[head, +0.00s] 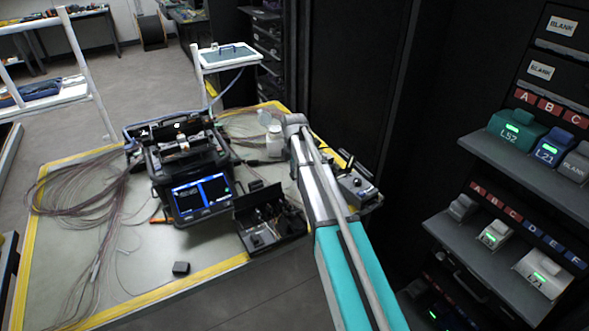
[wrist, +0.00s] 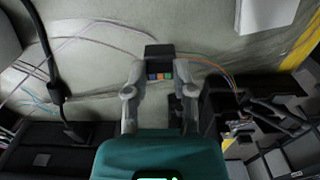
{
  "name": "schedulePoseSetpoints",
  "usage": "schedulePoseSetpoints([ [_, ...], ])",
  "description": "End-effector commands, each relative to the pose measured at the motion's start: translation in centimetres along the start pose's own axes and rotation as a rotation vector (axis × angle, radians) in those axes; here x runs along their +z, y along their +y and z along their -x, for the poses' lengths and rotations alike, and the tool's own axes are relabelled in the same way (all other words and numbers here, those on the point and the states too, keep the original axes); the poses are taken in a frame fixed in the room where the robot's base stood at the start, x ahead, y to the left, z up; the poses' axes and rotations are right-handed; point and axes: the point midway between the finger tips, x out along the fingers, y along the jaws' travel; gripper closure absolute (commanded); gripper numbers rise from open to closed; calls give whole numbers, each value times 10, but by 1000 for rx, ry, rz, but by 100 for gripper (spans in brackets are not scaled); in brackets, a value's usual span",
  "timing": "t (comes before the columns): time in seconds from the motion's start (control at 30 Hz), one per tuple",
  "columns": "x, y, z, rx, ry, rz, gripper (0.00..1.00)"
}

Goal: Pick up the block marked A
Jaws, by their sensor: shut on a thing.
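In the wrist view my gripper (wrist: 158,72) has its two grey fingers on either side of a small black block (wrist: 158,51). It is shut on this block. The block's near face carries a row of coloured patches, orange, blue and green among them. No letter A is readable on it. Thin coloured wires run close by its right side. In the head view my arm reaches over the table's right part, and the fingers and held block cannot be made out there. Another small dark block (head: 181,268) lies near the table's front edge, with no mark readable.
A splicer with a lit blue screen (head: 201,194) stands mid-table. An open black case (head: 270,222) lies beside it. Thin fibres (head: 80,195) spread at the left. A white bottle (head: 275,141) stands behind. Shelves of lit modules (head: 518,130) rise at the right.

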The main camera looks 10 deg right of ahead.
Motion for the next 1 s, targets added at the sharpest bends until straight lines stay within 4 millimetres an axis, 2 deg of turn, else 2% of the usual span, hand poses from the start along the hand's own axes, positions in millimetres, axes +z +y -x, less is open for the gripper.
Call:
schedulePoseSetpoints([
  [0.03,-4,-7,12,0,0,0,100],
  [0.43,-25,-41,60,0,0,0,100],
  [0.5,-35,-58,65,0,0,0,100],
  [0.7,-56,-87,80,0,0,0,100],
  [1.0,-71,-109,91,0,0,-1,100],
])
